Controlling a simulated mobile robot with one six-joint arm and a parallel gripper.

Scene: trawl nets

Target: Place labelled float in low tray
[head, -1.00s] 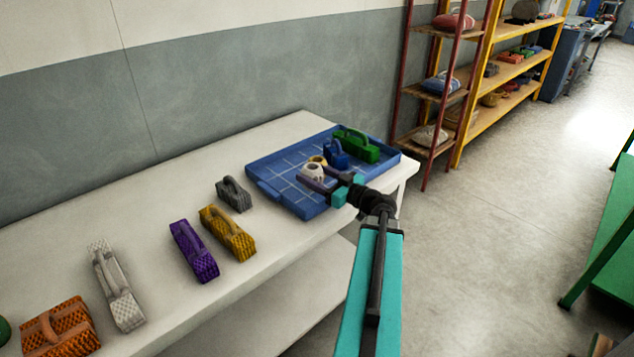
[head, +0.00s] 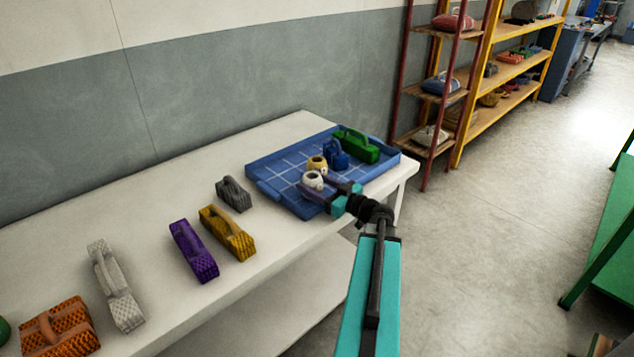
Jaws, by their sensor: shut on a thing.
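The low blue tray (head: 283,172) with pale grid lines sits at the far right end of the white table. My gripper (head: 319,184) is over the tray's near part, shut on a small white float (head: 313,180) with a dark mark on it. Whether the white float touches the tray floor I cannot tell. A tan float (head: 317,163) stands just behind it in the tray. A blue handled block (head: 336,154) and a green handled block (head: 358,147) stand at the tray's back right. My gripper hides part of the tray's near right side.
On the white table (head: 150,200), left of the tray, lie grey (head: 234,195), yellow (head: 228,234), purple (head: 194,251), pale grey (head: 117,287) and orange (head: 58,328) handled blocks. Shelves (head: 428,100) stand beyond the table's right end. The tray's left part is bare.

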